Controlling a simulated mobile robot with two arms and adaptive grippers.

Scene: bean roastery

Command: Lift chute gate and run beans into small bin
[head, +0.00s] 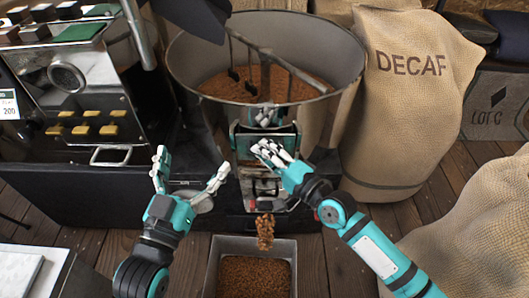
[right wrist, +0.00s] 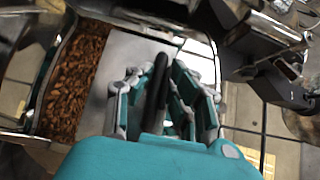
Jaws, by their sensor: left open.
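The small bin (head: 211,275) stands on the floor below the chute and has brown beans in it. A stream of beans (head: 264,231) falls from the chute (head: 283,197) into it. My right gripper (head: 272,150) is at the front of the chute, below the cooling drum. In the right wrist view its fingers (right wrist: 157,78) are closed around a dark bar-like gate handle (right wrist: 156,92). My left gripper (head: 191,165) is open and empty, left of the chute.
The large round drum (head: 180,63) behind holds beans and a stirring arm. A roaster control panel (head: 75,90) is at left. A DECAF sack (head: 405,110) and another sack (head: 475,230) stand at right. Wooden floor (head: 340,255) is clear right of the bin.

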